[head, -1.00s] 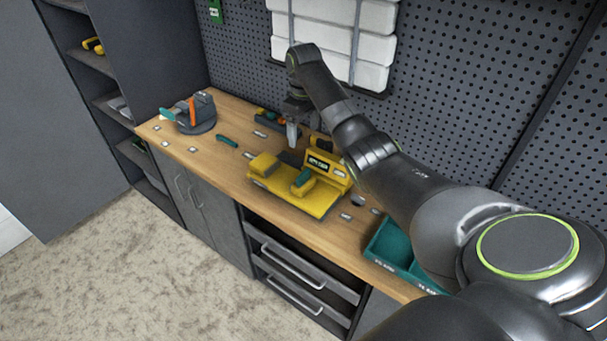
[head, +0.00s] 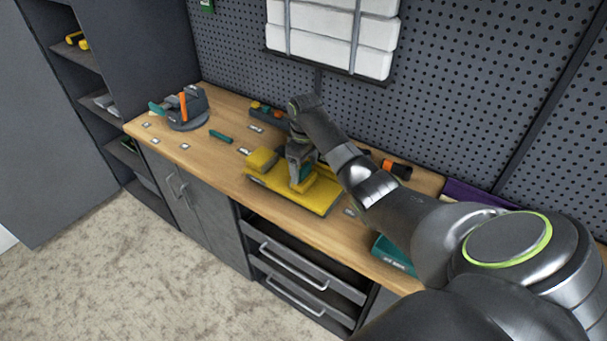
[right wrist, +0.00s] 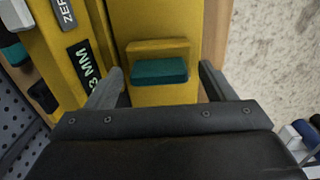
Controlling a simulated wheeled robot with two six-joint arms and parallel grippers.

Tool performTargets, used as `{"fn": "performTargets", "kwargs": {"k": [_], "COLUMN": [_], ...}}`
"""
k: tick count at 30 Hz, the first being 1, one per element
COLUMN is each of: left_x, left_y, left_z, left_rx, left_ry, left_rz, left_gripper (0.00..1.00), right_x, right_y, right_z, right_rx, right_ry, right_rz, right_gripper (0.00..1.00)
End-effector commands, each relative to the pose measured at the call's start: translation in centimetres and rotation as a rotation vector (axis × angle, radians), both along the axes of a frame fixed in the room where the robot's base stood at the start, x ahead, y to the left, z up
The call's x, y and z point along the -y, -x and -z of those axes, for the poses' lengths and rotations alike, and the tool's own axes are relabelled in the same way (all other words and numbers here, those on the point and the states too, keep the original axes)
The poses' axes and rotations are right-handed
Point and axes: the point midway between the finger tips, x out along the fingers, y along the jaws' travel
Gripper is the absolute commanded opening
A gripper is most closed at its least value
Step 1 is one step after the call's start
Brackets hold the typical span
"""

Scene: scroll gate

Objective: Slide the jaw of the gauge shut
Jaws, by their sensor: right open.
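The yellow gauge (head: 318,203) lies on the wooden workbench, with a yellow block (head: 262,159) at its left end. A teal grip piece (head: 300,176) stands on it, partly hidden by my right gripper (head: 298,170). In the right wrist view, the teal piece (right wrist: 160,71) sits against a yellow raised part (right wrist: 158,46). My right gripper (right wrist: 161,82) is open, with one finger on each side of the teal piece and visible gaps between. I cannot tell how deep the fingertips reach. My left gripper is not in view.
A grey vise-like tool (head: 187,110) stands at the bench's far left. A small green tool (head: 220,136) lies left of the gauge. A teal bin (head: 392,252) is at the right, partly behind my arm. A pegboard (head: 440,100) closes the back.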

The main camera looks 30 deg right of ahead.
Motion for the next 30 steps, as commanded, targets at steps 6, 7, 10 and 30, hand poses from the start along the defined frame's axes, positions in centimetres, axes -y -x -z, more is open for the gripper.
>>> {"fn": "performTargets", "kwargs": {"k": [6, 7, 10, 30], "left_x": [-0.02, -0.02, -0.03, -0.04], "left_y": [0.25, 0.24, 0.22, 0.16], "left_z": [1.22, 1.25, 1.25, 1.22], "left_rx": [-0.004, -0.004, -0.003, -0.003], "left_ry": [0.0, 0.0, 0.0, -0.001], "left_rz": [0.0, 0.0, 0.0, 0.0], "left_gripper": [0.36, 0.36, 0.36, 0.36], "right_x": [0.03, 0.04, 0.04, 0.03], "right_y": [0.1, 0.11, 0.12, 0.12], "right_z": [1.2, 1.23, 1.25, 1.22], "right_rx": [0.0, 0.0, 0.0, 0.0], "right_ry": [0.0, 0.0, 0.0, 0.0], "right_rz": [-0.001, -0.001, -0.001, -0.001], "right_gripper": [0.76, 0.76, 0.76, 0.16]}}
